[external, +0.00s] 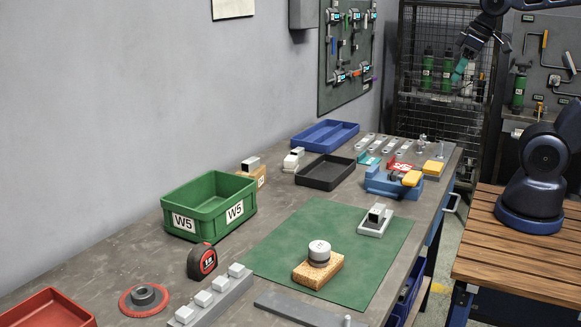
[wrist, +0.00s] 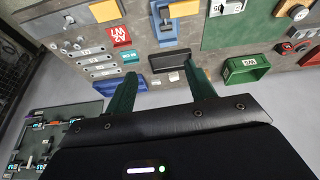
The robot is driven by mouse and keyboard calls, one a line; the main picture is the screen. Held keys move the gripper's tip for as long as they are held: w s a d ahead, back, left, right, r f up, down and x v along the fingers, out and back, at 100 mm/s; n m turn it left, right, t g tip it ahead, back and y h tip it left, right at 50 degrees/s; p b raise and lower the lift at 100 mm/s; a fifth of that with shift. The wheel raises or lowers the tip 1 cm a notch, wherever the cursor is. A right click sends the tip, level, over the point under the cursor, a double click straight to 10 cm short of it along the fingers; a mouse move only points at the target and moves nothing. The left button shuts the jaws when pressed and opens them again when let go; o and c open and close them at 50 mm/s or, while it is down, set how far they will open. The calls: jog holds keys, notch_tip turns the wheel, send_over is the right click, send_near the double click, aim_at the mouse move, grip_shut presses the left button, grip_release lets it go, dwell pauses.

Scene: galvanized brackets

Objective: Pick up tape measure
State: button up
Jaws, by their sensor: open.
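The tape measure (external: 202,260) is black and red and stands on the workbench in front of the green W5 bin. In the wrist view, a small dark and red shape (wrist: 286,47) near the right edge appears to be it. My gripper (external: 461,70) is raised at the upper right in the external view, far from the tape measure. In the wrist view its two green fingers (wrist: 163,75) are spread apart with nothing held between them.
The green bin (external: 188,199) stands behind the tape measure. A red disc (external: 143,299) and a grey strip with several blocks (external: 213,298) lie nearby. A green mat (external: 274,248) holds a wooden block with a round weight (external: 319,253). A blue vise (external: 388,184) and trays are farther back.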

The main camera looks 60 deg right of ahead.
jog(key=w+a+r+n+g, duration=0.1)
jog(key=w+a+r+n, duration=0.3)
jog(key=w, duration=0.5)
jog(key=w+a+r+n, duration=0.1)
jog(key=w+a+r, duration=0.1)
jog(key=w+a, duration=0.55)
jog(key=w+a+f+n, duration=0.1)
jog(key=w+a+n, duration=0.2)
jog(key=w+a, duration=0.55)
jog(key=n+g, duration=0.3)
jog(key=n, duration=0.7)
send_over(196, 249)
jog(key=f, duration=2.9)
jog(key=shift+w+d+f, duration=0.1)
jog(key=shift+d, duration=0.15)
jog(key=shift+a+f, duration=0.25)
jog(key=shift+f, duration=0.25)
notch_tip(196, 249, down, 5)
jog(key=shift+r, duration=0.1)
jog(key=shift+s+d+f, duration=0.1)
jog(key=shift+s+f, duration=0.1)
jog(key=shift+f, duration=1.2)
jog(key=shift+s+d+f, duration=0.1)
jog(key=shift+s+f, duration=0.05)
jog(key=shift+f, duration=1.2)
grip_shut()
